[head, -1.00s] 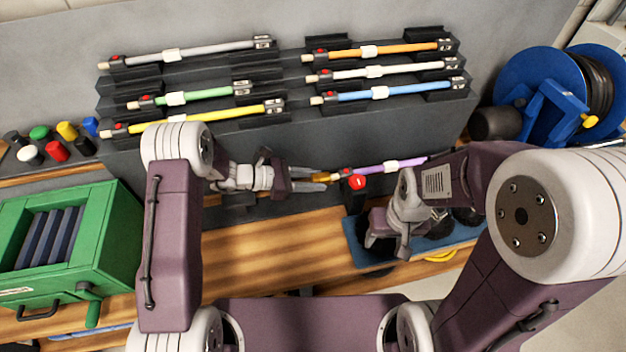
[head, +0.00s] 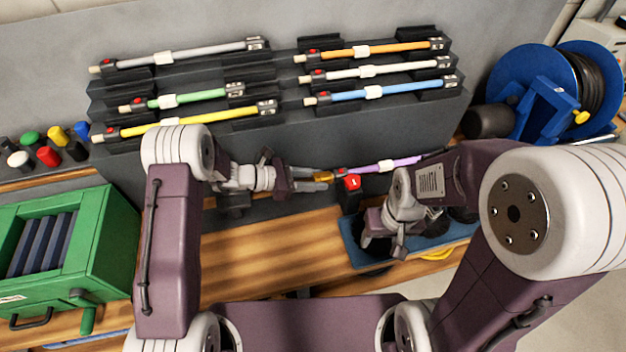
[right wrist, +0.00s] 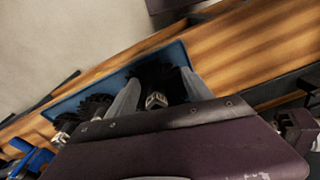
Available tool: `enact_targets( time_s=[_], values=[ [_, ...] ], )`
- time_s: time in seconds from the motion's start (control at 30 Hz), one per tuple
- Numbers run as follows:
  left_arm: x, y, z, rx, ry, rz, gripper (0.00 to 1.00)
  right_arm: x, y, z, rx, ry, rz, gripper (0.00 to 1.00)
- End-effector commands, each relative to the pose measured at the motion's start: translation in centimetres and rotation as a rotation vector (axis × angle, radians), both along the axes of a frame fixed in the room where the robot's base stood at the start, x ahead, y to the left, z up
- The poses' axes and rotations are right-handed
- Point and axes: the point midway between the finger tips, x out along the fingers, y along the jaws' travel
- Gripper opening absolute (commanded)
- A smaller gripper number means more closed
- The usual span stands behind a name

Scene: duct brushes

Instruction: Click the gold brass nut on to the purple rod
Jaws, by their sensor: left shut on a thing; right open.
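My left gripper (head: 325,179) is shut on the gold brass nut (head: 323,176), in line with the rod's left end. The nut is at or very close to the rod tip; I cannot tell whether they touch.
Other coloured rods, such as the yellow one (head: 200,121), lie on the rack behind. A green box (head: 110,240) stands left, a blue reel (head: 530,90) right.

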Motion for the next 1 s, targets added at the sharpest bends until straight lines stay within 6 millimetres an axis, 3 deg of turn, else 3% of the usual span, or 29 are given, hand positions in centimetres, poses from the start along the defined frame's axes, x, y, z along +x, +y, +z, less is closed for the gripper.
enact_targets(
  time_s=[0.37,0.4,0.47,0.5,0.83,1.0],
  values=[
    [0.1,-0.6,0.0,0.0,0.0,0.0,0.0,0.0,0.0,-0.1,0.0,0.0,0.0,0.59],
    [0.1,-0.6,0.0,0.001,0.0,0.0,0.38,0.0,0.0,-0.1,0.0,0.0,0.0,0.59],
    [0.1,-0.6,0.0,0.001,0.0,0.0,0.55,0.0,0.0,-0.1,0.0,0.0,0.0,0.59],
    [0.1,-0.6,0.0,0.001,0.0,0.0,0.58,0.0,0.0,-0.1,0.0,0.0,0.0,0.59],
    [0.1,-0.2,0.1,0.0,0.0,0.001,0.58,0.0,0.0,-0.2,0.0,0.0,0.0,0.59],
    [-0.4,3.0,1.2,0.0,-0.002,0.006,0.58,0.0,0.0,-0.4,0.0,0.0,0.0,0.59]
  ],
)
